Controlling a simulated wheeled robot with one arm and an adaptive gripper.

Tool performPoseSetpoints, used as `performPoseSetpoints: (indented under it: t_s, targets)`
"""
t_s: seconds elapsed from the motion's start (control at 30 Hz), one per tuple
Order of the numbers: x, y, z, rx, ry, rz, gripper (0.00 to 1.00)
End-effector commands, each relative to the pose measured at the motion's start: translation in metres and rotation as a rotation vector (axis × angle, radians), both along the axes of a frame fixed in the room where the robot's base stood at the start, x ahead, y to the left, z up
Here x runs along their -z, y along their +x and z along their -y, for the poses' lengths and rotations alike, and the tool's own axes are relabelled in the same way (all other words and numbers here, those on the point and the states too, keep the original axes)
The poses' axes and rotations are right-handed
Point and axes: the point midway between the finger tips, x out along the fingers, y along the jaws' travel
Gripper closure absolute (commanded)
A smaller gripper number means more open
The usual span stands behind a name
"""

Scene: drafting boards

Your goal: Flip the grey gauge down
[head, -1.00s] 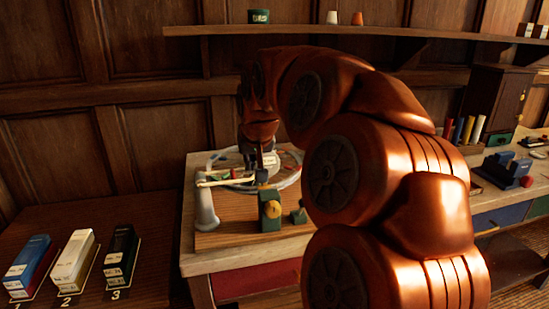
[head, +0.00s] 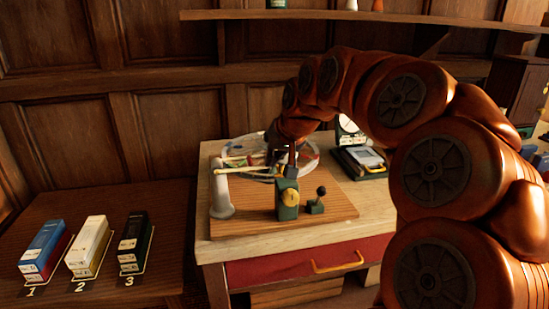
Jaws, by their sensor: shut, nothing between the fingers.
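My gripper (head: 283,167) points down over the wooden board (head: 335,203) on the bench and is shut and empty. Its tips are small and dark, close above the green block with a yellow knob (head: 288,200); I cannot tell whether they touch anything. A grey curved post (head: 221,196) stands at the board's left with a cream arm (head: 240,171) reaching right. Behind it is a clear round disc (head: 240,153), partly hidden by my gripper. I cannot tell for sure which part is the grey gauge.
A dark green case with a grey panel (head: 365,158) sits right of the board. A small black-knobbed lever (head: 317,201) stands beside the green block. Blue, white and black boxes (head: 133,240) stand on numbered spots at left. A shelf (head: 350,15) runs above.

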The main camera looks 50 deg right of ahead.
Motion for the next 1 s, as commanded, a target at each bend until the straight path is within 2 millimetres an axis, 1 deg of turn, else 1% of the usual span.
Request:
performPoseSetpoints:
  t_s: [0.13, 0.23, 0.43, 0.47, 0.6, 0.8, 1.0]
  targets:
    - [-0.004, 0.000, 0.001, 0.000, 0.000, 0.000, 1.00]
    - [-0.013, 0.001, 0.003, -0.001, 0.000, -0.002, 1.00]
    - [-0.042, 0.002, 0.011, -0.002, -0.002, 0.002, 1.00]
    - [-0.045, -0.001, 0.010, -0.002, -0.002, 0.000, 1.00]
    - [-0.068, -0.018, 0.004, -0.002, -0.004, 0.005, 1.00]
    - [-0.097, -0.037, -0.002, -0.001, -0.003, 0.005, 1.00]
    - [-0.114, -0.049, -0.006, -0.003, 0.000, 0.001, 1.00]
